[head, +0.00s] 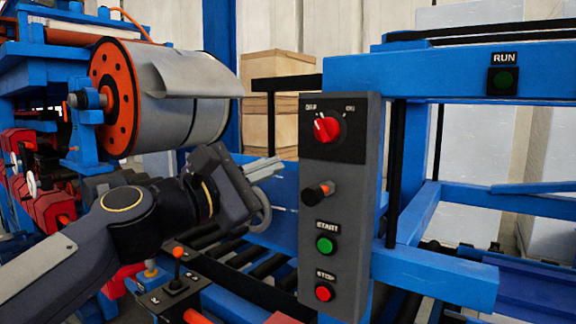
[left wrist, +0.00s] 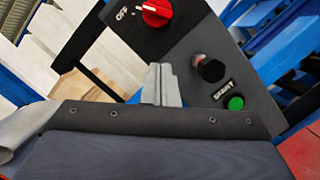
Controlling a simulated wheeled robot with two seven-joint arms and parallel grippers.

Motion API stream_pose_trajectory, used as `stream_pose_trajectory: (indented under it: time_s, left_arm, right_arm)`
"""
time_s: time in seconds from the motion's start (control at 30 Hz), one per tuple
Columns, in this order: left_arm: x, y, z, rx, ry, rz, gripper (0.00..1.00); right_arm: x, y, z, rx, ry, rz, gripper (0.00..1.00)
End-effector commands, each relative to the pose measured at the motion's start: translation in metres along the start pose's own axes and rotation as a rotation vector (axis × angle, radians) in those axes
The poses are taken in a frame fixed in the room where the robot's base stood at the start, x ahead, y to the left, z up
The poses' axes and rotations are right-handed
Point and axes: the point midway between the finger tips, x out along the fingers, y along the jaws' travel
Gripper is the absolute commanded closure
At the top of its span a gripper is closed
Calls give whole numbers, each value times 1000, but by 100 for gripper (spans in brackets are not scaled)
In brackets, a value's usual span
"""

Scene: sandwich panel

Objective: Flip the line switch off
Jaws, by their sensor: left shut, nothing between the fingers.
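The line switch looks to be the red rotary knob (head: 326,128) at the top of the dark control panel (head: 340,180). The knob also shows at the top of the left wrist view (left wrist: 156,12). My left gripper (head: 278,162) is shut and empty, its fingertips left of the panel and lower than the knob. In the left wrist view the shut fingers (left wrist: 163,72) point toward the panel, apart from the knob in the picture. My right gripper is not in view.
Below the knob are a black knob with an orange collar (head: 319,191), a green START button (head: 325,245) and a red STOP button (head: 324,292). A RUN lamp (head: 503,80) is on the blue frame. A large roll (head: 180,100) stands left, above my left arm.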

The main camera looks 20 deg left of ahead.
Motion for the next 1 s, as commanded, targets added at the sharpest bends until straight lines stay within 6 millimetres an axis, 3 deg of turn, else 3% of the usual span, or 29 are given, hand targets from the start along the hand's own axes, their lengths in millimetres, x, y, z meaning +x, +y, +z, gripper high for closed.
stream_pose_trajectory:
  time_s: [0.1,0.3,0.83,0.93,1.0]
  left_arm:
    - [-22,2,-2,0,4,4,100]
    - [-40,2,-1,1,3,1,100]
    - [-42,2,-1,3,4,-2,100]
    - [-47,-8,-4,78,28,-41,100]
    - [-56,-28,-12,211,63,-118,100]
  right_arm:
    - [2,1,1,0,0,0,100]
    - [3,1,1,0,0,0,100]
    - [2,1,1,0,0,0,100]
    - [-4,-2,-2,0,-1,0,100]
    - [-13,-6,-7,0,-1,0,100]
